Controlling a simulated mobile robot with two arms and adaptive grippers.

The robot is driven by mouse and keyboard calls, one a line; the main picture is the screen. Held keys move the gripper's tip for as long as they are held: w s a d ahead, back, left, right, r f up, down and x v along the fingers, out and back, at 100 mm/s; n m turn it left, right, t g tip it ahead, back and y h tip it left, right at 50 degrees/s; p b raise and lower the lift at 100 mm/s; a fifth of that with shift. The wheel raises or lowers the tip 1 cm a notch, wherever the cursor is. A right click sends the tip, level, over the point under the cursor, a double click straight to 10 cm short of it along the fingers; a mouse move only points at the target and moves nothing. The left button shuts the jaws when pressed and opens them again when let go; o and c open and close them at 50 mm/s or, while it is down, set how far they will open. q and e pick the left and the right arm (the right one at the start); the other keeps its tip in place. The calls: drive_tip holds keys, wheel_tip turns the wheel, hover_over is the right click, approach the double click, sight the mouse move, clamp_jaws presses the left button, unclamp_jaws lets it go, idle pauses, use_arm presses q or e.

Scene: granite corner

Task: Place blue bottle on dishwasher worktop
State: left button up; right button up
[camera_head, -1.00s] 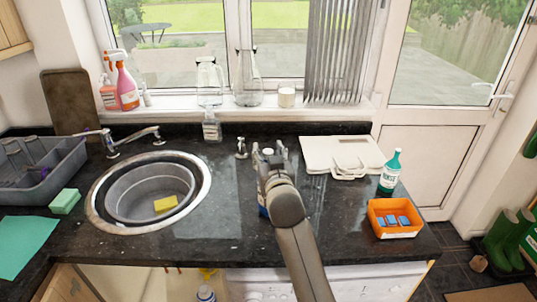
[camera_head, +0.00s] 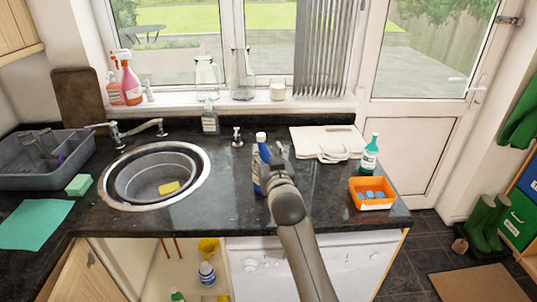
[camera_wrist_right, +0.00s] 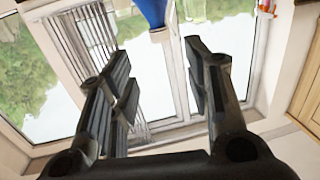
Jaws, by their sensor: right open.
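The blue bottle (camera_head: 258,180) with a white cap stands upright on the dark worktop (camera_head: 325,208), above the white dishwasher front (camera_head: 320,262). My right gripper (camera_head: 277,151) is just right of the bottle and partly covers its right side. In the right wrist view the gripper (camera_wrist_right: 153,52) is open, with nothing between its two fingers. There a blue part of the bottle (camera_wrist_right: 153,12) shows at the top edge, beyond the fingertips. I cannot tell whether a finger touches the bottle. My left gripper is not in view.
An orange tray (camera_head: 373,205) with blue tablets and a green bottle (camera_head: 370,155) stand at the right. White boards (camera_head: 318,140) lie behind my gripper. A round sink (camera_head: 203,180) is at the left. The worktop between sink and blue bottle is clear.

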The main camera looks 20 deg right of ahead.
drive_tip(key=s+a+f+n+g+y, duration=0.15)
drive_tip(key=s+f, duration=0.55)
drive_tip(key=f, duration=0.7)
drive_tip(key=s+a+f+n+g+y, duration=0.1)
drive_tip(key=s+f+g, duration=0.2)
drive_tip(key=s+f, duration=0.75)
drive_tip(key=s+a+f+n+g+y, duration=0.1)
drive_tip(key=s+f+g, duration=0.25)
drive_tip(key=f, duration=1.45)
use_arm(q)
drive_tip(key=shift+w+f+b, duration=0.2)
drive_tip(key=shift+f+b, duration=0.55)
drive_tip(key=shift+b, duration=0.05)
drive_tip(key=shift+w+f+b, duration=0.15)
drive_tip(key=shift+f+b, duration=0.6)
drive_tip(key=shift+b, duration=0.05)
use_arm(e)
drive_tip(key=s+d+f+g, duration=0.2)
drive_tip(key=s+f, duration=0.6)
drive_tip(key=s, duration=0.5)
drive_tip(key=s+d+f+g+h, duration=0.1)
drive_tip(key=s+d+f+g, duration=0.1)
drive_tip(key=s+f, duration=0.7)
drive_tip(key=s+d+f+g, duration=0.2)
drive_tip(key=s+f, duration=0.6)
drive_tip(key=s, duration=1.1)
drive_tip(key=shift+f+g, duration=0.4)
drive_tip(key=shift+g, duration=0.7)
